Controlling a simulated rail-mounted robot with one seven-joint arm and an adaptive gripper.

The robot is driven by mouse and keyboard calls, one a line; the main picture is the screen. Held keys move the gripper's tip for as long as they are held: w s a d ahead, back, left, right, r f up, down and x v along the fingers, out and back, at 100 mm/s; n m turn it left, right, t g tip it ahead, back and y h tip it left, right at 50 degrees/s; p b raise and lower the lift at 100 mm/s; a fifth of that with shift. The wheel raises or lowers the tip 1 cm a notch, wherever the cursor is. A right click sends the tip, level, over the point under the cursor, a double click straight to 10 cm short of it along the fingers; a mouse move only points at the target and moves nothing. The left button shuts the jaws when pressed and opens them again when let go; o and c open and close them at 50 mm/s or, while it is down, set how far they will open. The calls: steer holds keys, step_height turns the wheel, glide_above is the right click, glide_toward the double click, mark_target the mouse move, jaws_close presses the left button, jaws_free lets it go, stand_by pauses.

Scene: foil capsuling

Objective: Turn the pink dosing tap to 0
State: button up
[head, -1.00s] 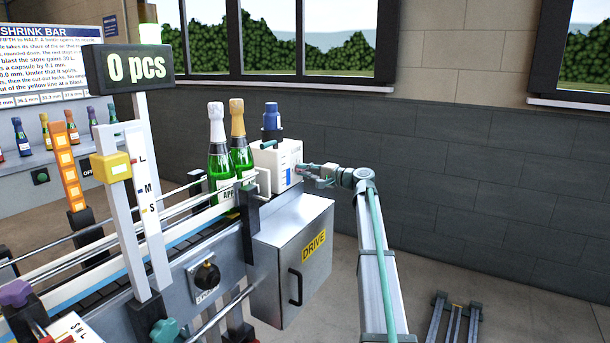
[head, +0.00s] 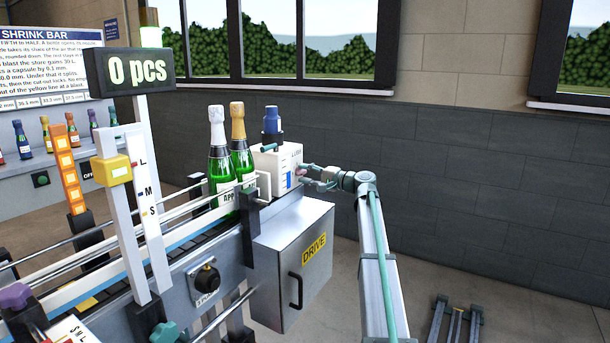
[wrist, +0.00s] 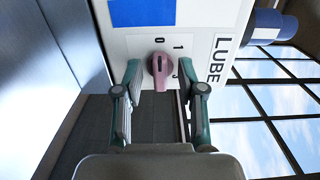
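The pink dosing tap (wrist: 160,72) is on the white face of the box marked LUBE (wrist: 205,42). Its elongated handle lies along the picture's vertical in the wrist view. The figure 0 is printed just above its upper end, with 1 to the upper right and another figure partly hidden by the right finger. My gripper (wrist: 160,75) is open, one finger on each side of the tap, with a gap visible on both sides. In the head view my gripper (head: 312,178) is at the right side of the white box (head: 268,166).
Two green bottles (head: 221,165) stand on the conveyor left of the box. The grey DRIVE cabinet (head: 285,270) is below it. A blue-capped part (head: 272,122) tops the box.

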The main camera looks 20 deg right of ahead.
steer(key=v, duration=1.1)
steer(key=shift+s+d, duration=0.2)
steer(key=shift+s, duration=0.05)
steer(key=shift+r, duration=0.1)
